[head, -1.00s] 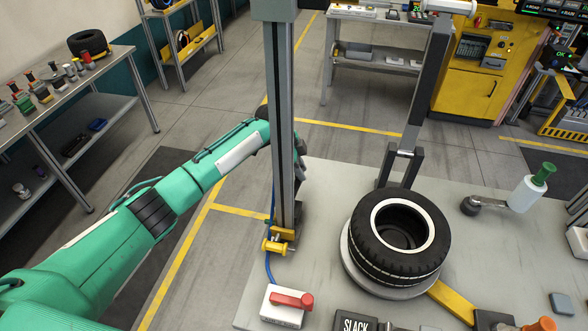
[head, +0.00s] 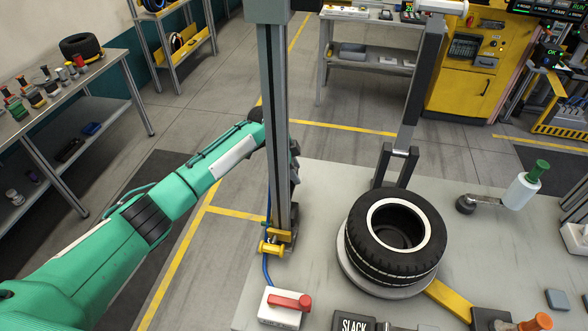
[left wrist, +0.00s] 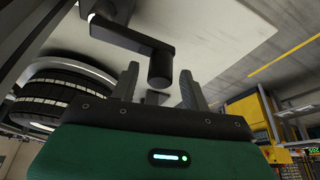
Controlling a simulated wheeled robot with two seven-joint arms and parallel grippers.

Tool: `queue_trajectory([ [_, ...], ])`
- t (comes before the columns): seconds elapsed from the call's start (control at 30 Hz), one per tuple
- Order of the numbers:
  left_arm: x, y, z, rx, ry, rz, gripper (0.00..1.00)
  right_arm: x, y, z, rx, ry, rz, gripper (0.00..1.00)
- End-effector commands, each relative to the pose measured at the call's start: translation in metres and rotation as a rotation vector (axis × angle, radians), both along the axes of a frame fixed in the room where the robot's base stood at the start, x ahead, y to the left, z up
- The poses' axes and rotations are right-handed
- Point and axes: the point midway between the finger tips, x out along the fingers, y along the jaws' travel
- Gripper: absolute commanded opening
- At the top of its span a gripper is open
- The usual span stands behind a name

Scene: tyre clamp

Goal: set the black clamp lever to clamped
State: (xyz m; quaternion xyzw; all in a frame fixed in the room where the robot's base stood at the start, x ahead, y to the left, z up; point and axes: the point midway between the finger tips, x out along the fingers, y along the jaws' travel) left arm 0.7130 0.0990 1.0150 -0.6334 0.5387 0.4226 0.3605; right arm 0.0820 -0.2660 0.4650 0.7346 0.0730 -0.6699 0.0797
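The black clamp lever (left wrist: 128,36) shows in the left wrist view as a dark arm with a round knob (left wrist: 160,70) at its end. My left gripper (left wrist: 162,88) is open, with one finger on each side of the knob in that view. I cannot tell whether either finger touches it. In the head view my left gripper (head: 295,168) is mostly hidden behind a grey upright post (head: 278,130), and I cannot make out the black lever there. The tyre (head: 396,238) lies on a round stand on the bench. My right gripper is in neither view.
The grey bench (head: 320,215) carries a red-handled switch box (head: 283,307), a SLACK sign (head: 353,323), an orange knob (head: 541,322) and a green-capped bottle (head: 523,190). A dark upright arm (head: 412,100) stands behind the tyre. Bench space between post and tyre looks clear.

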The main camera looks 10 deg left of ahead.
Motion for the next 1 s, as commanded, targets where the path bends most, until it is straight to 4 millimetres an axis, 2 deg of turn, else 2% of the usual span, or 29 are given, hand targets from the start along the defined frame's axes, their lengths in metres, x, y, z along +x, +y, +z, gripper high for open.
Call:
queue_trajectory([
  [0.13, 0.000, 0.001, 0.002, -0.001, -0.001, -0.001, 0.46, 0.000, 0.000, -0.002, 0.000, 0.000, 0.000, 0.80],
  [0.27, -0.001, 0.007, 0.015, -0.001, -0.003, -0.001, 0.46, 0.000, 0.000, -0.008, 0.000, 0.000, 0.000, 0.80],
  [0.7, -0.006, 0.043, 0.102, 0.000, -0.003, 0.000, 0.46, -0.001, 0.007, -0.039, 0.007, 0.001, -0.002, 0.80],
  [0.83, -0.007, 0.049, 0.118, 0.000, -0.002, 0.000, 0.46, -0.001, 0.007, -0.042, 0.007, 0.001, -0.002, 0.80],
  [1.0, -0.008, 0.052, 0.127, 0.000, 0.000, 0.001, 0.46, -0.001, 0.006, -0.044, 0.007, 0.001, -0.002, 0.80],
])
